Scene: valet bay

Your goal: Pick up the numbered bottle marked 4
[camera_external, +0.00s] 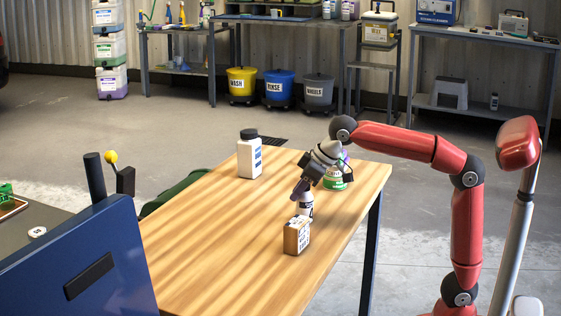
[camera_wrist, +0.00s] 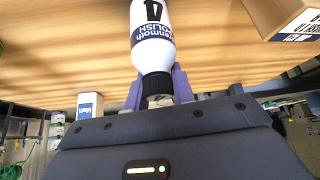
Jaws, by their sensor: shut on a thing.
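A white bottle (camera_external: 306,206) with a dark label band is on or just above the wooden table; I cannot tell if its base touches. In the wrist view the bottle (camera_wrist: 152,40) shows a large 4, "POLISH" lettering and a black cap. My gripper (camera_external: 300,190) reaches down over its top, the arm coming from the right. In the wrist view my gripper's purple fingers (camera_wrist: 157,88) are shut on the bottle around its cap end. The fingers partly hide the cap.
A brown box (camera_external: 296,236) with a printed label stands close in front of the bottle. A larger white bottle (camera_external: 250,160) with a dark cap stands at the back left. A green-labelled container (camera_external: 337,177) is behind my gripper. The table's (camera_external: 190,240) left-front area is clear.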

